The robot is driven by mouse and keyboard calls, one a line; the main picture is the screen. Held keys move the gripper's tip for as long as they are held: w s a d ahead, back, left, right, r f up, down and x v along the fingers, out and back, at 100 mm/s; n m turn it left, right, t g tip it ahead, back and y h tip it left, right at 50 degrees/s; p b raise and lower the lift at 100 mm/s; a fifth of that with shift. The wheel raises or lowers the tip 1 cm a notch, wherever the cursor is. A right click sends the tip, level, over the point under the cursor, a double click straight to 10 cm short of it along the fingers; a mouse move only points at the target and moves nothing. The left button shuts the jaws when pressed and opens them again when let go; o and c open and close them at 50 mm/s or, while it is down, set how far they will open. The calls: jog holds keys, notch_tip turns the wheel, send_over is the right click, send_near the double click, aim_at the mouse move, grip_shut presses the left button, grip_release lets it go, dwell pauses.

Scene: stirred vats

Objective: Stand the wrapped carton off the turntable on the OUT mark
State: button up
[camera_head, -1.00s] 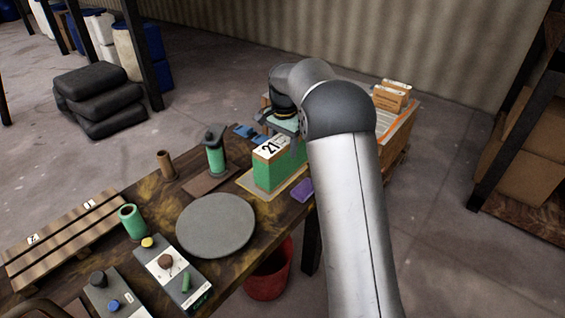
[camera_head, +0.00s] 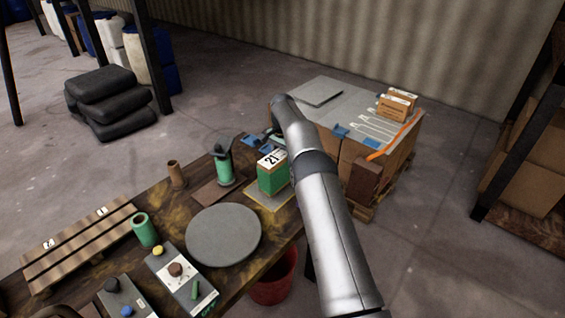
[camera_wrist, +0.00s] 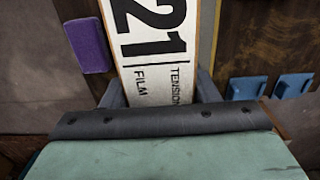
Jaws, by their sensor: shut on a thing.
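The carton (camera_head: 272,176) is green with a white top label reading "21". It stands upright over a pale yellow-edged board (camera_head: 263,204), and I cannot tell whether its base touches the board. No OUT lettering is readable there. The grey round turntable (camera_head: 223,235) is empty, to the carton's lower left. My gripper (camera_wrist: 160,92) is shut on the carton, a finger at each side of the label, which shows in the wrist view as "21 TENSION FILM" (camera_wrist: 155,35). In the head view my arm hides much of the gripper and the carton's right side.
A dark clamp device with a green roll (camera_head: 224,167) stands close left of the carton. A brown tube (camera_head: 176,175), green tube (camera_head: 145,231) and control boxes (camera_head: 182,281) are further left. Blue pads (camera_wrist: 248,88) and a purple pad (camera_wrist: 88,45) lie near. A loaded pallet stands behind.

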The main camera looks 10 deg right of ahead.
jog(key=shift+w+f+p, duration=0.15)
jog(key=shift+f+p, duration=0.45)
jog(key=shift+f, duration=1)
jog(key=shift+f, duration=0.15)
jog(key=o, duration=1.4)
jog(key=shift+o, duration=0.2)
